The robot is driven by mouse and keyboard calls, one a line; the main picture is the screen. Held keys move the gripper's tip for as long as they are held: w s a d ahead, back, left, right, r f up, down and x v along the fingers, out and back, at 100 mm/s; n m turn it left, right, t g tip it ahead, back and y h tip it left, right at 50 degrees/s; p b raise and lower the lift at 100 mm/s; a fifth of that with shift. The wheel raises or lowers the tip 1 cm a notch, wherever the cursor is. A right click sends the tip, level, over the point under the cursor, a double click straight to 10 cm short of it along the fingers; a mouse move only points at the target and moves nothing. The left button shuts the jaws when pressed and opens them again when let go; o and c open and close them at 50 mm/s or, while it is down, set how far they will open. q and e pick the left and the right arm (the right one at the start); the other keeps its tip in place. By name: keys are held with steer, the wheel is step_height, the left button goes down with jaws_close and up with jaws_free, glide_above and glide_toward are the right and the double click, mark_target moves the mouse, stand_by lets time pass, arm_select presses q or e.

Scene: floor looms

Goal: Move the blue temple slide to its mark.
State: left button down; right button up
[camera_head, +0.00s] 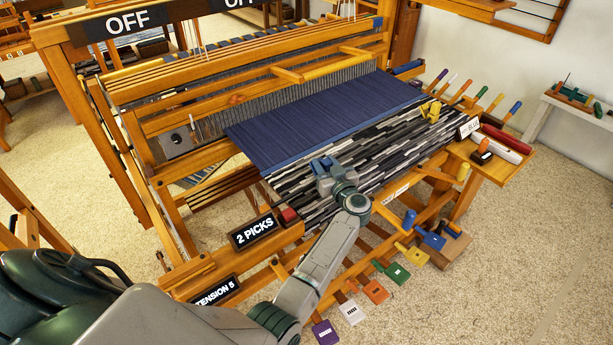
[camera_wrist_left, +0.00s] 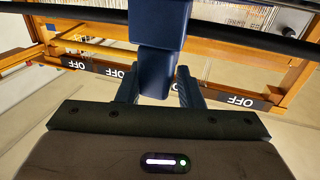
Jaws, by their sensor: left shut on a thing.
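My left gripper (camera_head: 323,170) is at the near edge of the cloth on the loom, over the black, grey and white striped part. In the left wrist view, its two fingers (camera_wrist_left: 159,88) are shut on the blue temple slide (camera_wrist_left: 162,28), a dark blue block with a narrower lower part. In the head view the slide shows only as a small blue patch at the gripper. A yellow piece (camera_head: 430,110) sits at the far right edge of the striped cloth. I cannot make out the slide's mark. My right gripper is not in view.
The loom's wooden frame (camera_head: 240,92) rises behind the blue cloth (camera_head: 320,120). A "2 PICKS" sign (camera_head: 254,232) and a red block (camera_head: 289,215) are at the near left. Coloured treadles (camera_head: 375,291) lie low at the front. A side shelf (camera_head: 495,165) holds shuttles at right.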

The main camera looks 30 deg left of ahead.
arm_select(q)
steer(key=w, duration=0.1)
steer(key=w+d, duration=0.1)
steer(key=w+b, duration=0.1)
steer(key=shift+w+d+f, duration=0.1)
steer(key=shift+w+d, duration=0.2)
steer(key=shift+w, duration=0.2)
steer(key=shift+r, duration=0.3)
steer(key=shift+d, duration=0.1)
steer(key=c, duration=1.4)
jaws_free()
steer(key=shift+r, duration=0.1)
steer(key=shift+c, duration=0.2)
steer(key=o, duration=0.3)
steer(key=shift+w, duration=0.15)
steer(key=shift+w+d+f, duration=0.1)
steer(key=shift+w+f, duration=0.05)
steer(key=shift+f, duration=0.1)
